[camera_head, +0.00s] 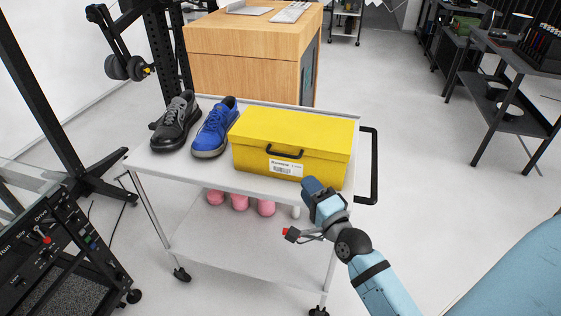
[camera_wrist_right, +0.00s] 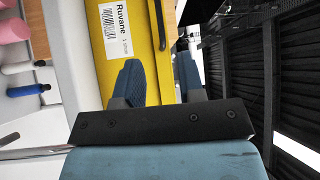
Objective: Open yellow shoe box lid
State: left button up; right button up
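The yellow shoe box (camera_head: 290,138) sits on the top shelf of a white cart, with its lid (camera_head: 300,125) closed. Its front has a black handle (camera_head: 284,152) and a white label (camera_head: 286,169). My right gripper (camera_head: 312,188) is just in front of the box's lower right front, right of the label. In the right wrist view the gripper (camera_wrist_right: 161,80) has its two blue fingers apart, with the yellow box front (camera_wrist_right: 115,65) and label (camera_wrist_right: 114,25) beyond. My left gripper is not in view.
A black-grey shoe (camera_head: 175,122) and a blue shoe (camera_head: 214,130) stand left of the box on the cart (camera_head: 180,163). Pink items (camera_head: 239,202) stand on the lower shelf. A black cart handle (camera_head: 373,165) is at the right. A wooden counter (camera_head: 235,50) stands behind.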

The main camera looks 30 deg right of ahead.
jog(key=w+d+r, duration=0.1)
jog(key=w, duration=1)
jog(key=shift+w+r, duration=0.2)
jog(key=shift+w, duration=0.2)
grip_shut()
